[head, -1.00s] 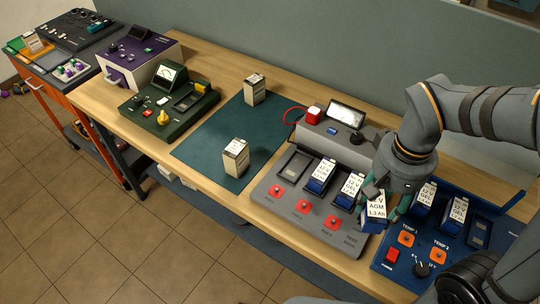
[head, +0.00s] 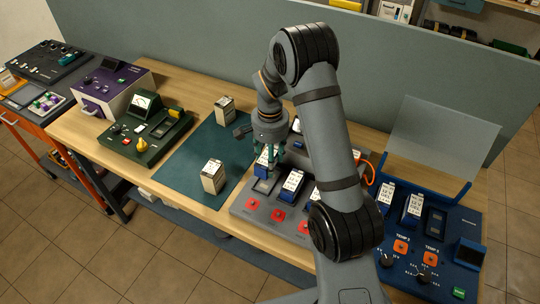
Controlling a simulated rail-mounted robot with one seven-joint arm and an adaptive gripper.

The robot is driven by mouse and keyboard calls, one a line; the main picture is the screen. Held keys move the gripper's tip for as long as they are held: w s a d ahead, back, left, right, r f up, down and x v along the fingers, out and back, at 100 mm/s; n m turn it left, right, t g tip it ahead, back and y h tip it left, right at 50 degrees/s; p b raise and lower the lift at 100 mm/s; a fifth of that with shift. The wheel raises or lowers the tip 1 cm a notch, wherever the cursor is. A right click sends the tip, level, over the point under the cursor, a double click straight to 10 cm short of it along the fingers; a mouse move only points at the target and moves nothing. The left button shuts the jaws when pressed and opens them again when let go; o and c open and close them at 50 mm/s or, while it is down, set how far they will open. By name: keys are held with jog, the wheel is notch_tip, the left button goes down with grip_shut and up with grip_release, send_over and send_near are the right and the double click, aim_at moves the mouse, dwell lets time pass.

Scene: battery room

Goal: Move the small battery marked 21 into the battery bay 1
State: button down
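My gripper (head: 267,157) is at the left end of the grey station, its fingers around a small blue battery (head: 263,185) with a white label. The label is partly hidden and no number 21 can be read. The battery is at the leftmost bay of the grey station (head: 246,190), which it and the gripper cover. Whether it is seated or just above the bay cannot be told. Another blue battery (head: 291,185) stands in the bay to its right. My arm hides much of the rest of this station. The bay numbers are not readable.
Two pale batteries (head: 224,109) (head: 213,176) stand on the dark green mat (head: 190,165) to the left. A blue station (head: 462,225) at right holds two blue batteries (head: 411,208) (head: 385,196) and has a clear upright panel (head: 443,140). A dark green tester (head: 150,128) stands farther left.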

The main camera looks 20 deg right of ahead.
jog(key=shift+w+f+b, duration=0.1)
jog(key=shift+f+b, duration=1.95)
jog(key=shift+f, duration=0.9)
jog(key=shift+b, duration=0.4)
jog(key=shift+f+b, duration=0.6)
jog(key=c, duration=1.2)
grip_release()
jog(key=shift+o, duration=0.2)
jog(key=shift+r+p, duration=3.9)
jog(key=shift+r, duration=1.65)
jog(key=shift+f, duration=0.15)
